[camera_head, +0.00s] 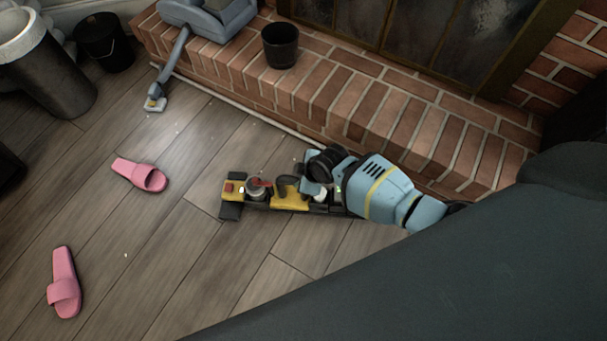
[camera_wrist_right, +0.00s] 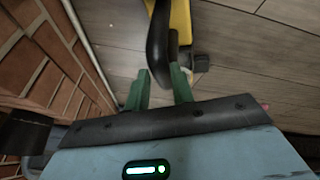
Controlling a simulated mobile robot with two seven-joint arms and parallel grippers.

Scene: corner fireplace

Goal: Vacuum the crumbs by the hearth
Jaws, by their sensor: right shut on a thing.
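My right gripper (camera_head: 318,192), at the end of my light blue arm, is low over the floor beside the hearth. It is shut on the black handle of a yellow and black tool (camera_head: 288,199) that looks like a handheld vacuum. The tool has a grey drum, red parts and a dark front end pointing left. In the right wrist view the black handle (camera_wrist_right: 157,45) sits at the green fingers (camera_wrist_right: 160,85). Small pale crumbs (camera_head: 125,255) are scattered on the wood floor, some nearer the brick hearth (camera_head: 330,105). My left gripper is out of view.
A blue-grey appliance (camera_head: 225,22) on the hearth has a tube running down to a flat head (camera_head: 155,104) on the floor. A dark pot (camera_head: 280,45) stands on the bricks. Pink slippers (camera_head: 140,174), a bin (camera_head: 60,85) and a black bucket (camera_head: 103,42) stand left.

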